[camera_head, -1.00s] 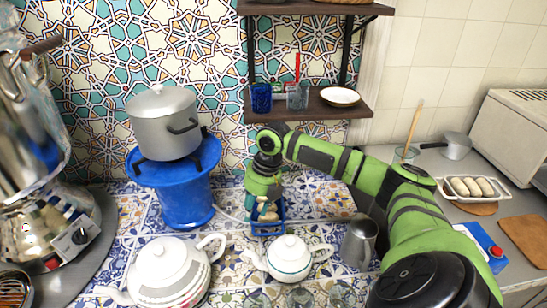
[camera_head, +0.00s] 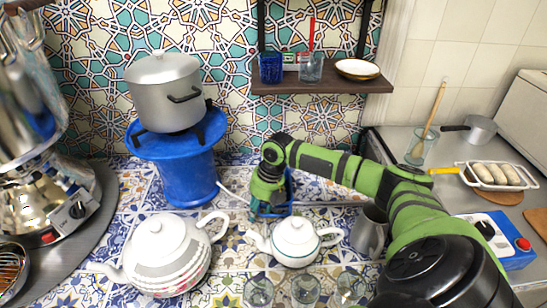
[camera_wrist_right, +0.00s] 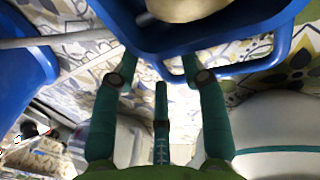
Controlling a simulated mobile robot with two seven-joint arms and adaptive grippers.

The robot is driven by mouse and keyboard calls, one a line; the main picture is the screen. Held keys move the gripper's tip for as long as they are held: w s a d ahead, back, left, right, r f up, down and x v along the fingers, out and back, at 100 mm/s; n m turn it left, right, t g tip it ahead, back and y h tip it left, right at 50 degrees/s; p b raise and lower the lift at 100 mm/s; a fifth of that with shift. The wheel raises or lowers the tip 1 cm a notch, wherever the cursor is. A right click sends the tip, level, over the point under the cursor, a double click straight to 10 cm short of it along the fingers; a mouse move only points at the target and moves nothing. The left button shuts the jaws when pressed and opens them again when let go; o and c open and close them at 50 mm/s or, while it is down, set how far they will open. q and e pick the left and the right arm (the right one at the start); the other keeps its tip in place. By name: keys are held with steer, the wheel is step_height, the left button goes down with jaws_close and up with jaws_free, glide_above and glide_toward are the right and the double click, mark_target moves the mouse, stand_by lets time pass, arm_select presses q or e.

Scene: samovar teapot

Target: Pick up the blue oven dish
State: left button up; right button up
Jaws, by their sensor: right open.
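The blue oven dish (camera_head: 289,194) stands on the tiled counter by the back wall, mostly hidden behind my right gripper (camera_head: 264,208). In the right wrist view the dish (camera_wrist_right: 235,32) fills the top, with a blue loop handle at its right and a pale rounded thing (camera_wrist_right: 185,8) in it. The green fingers of my right gripper (camera_wrist_right: 158,72) are apart and empty. Their tips come close to the dish's near edge; I cannot tell whether they touch it. My left gripper is not in view.
A white teapot (camera_head: 297,240) stands close in front of the dish. A blue stand (camera_head: 188,182) with a grey pot (camera_head: 165,88) is to the left. A metal jug (camera_head: 369,230) is to the right. A shelf (camera_head: 320,84) hangs above. A larger teapot (camera_head: 165,250) is front left.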

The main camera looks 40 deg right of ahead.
jaws_close()
steer(key=shift+r, duration=0.1)
